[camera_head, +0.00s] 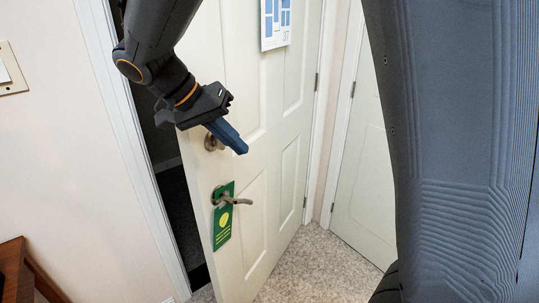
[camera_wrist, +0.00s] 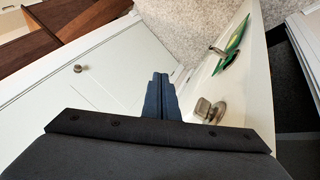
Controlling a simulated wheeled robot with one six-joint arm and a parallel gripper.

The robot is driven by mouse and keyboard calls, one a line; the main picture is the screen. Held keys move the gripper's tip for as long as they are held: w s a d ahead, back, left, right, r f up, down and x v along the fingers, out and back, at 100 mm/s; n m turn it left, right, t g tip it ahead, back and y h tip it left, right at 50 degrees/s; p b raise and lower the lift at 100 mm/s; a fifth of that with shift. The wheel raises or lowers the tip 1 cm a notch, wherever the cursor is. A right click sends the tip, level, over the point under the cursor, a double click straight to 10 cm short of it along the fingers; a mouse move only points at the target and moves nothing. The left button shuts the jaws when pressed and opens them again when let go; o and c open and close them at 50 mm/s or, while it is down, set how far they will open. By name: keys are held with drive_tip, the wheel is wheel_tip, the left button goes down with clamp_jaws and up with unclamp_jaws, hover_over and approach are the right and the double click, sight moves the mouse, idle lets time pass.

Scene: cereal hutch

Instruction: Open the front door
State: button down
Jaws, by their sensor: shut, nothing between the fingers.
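The white front door (camera_head: 258,175) stands ajar, hinged on its right, with a dark gap between its left edge and the frame. Its lever handle (camera_head: 238,201) has a green hanger (camera_head: 222,232) on it. A round lock knob (camera_head: 211,143) sits above the handle, partly behind my gripper. My gripper (camera_head: 243,149) is shut and empty, in front of the door's inner face, above the lever. In the wrist view its shut fingers (camera_wrist: 160,82) lie left of the lock knob (camera_wrist: 210,111) and the lever (camera_wrist: 218,52). I cannot tell whether they touch the door.
A second white door (camera_head: 362,170) is closed at the right; its round knob (camera_wrist: 78,69) shows in the wrist view. Brown wooden furniture (camera_head: 12,272) stands at lower left. A calendar (camera_head: 275,22) hangs on the front door. Bare carpet (camera_head: 318,272) lies before the doors.

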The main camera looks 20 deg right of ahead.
drive_tip(key=d+f+p, duration=0.4)
drive_tip(key=d+f, duration=0.3)
drive_tip(key=d, duration=0.2)
drive_tip(key=shift+s, duration=0.2)
idle(1.7)
